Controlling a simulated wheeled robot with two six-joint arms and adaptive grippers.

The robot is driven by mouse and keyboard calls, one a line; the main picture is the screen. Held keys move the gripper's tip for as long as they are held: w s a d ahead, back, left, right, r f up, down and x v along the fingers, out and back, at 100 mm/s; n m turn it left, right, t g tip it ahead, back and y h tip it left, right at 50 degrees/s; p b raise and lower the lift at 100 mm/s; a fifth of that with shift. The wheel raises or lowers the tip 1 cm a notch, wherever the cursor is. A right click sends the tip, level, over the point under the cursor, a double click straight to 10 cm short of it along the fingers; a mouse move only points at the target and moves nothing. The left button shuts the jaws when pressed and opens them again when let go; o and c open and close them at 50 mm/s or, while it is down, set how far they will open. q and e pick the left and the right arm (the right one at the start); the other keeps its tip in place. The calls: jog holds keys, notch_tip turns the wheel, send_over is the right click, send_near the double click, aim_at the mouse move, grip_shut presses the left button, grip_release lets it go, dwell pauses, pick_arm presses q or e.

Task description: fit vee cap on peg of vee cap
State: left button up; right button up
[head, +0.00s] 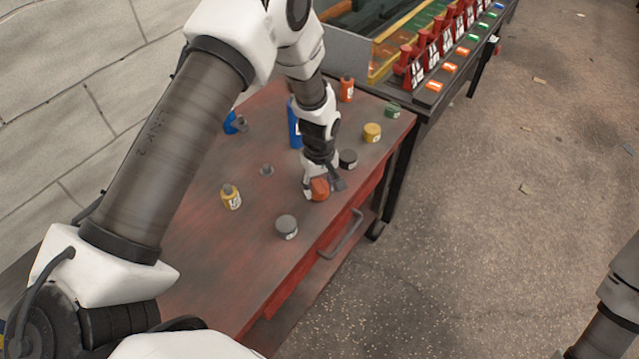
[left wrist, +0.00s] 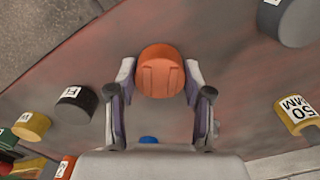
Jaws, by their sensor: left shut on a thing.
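My left gripper (head: 322,190) is shut on an orange cap (head: 319,187) low over the front part of the red table. In the left wrist view the orange cap (left wrist: 160,72) sits between the two fingertips (left wrist: 158,80) and shows a grooved face. I cannot tell whether it touches the table top. A small grey peg-like piece (head: 267,170) stands on the table left of the gripper; I cannot tell whether it is the peg of the vee cap. My right gripper is out of view.
A bench with red fixtures (head: 415,70) stands beyond. The table's front left is clear.

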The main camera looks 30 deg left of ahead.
aim_at(320, 186)
pick_arm(q)
jog(key=shift+f, duration=0.15)
jog(key=o, duration=1.3)
notch_tip(320, 186, up, 12)
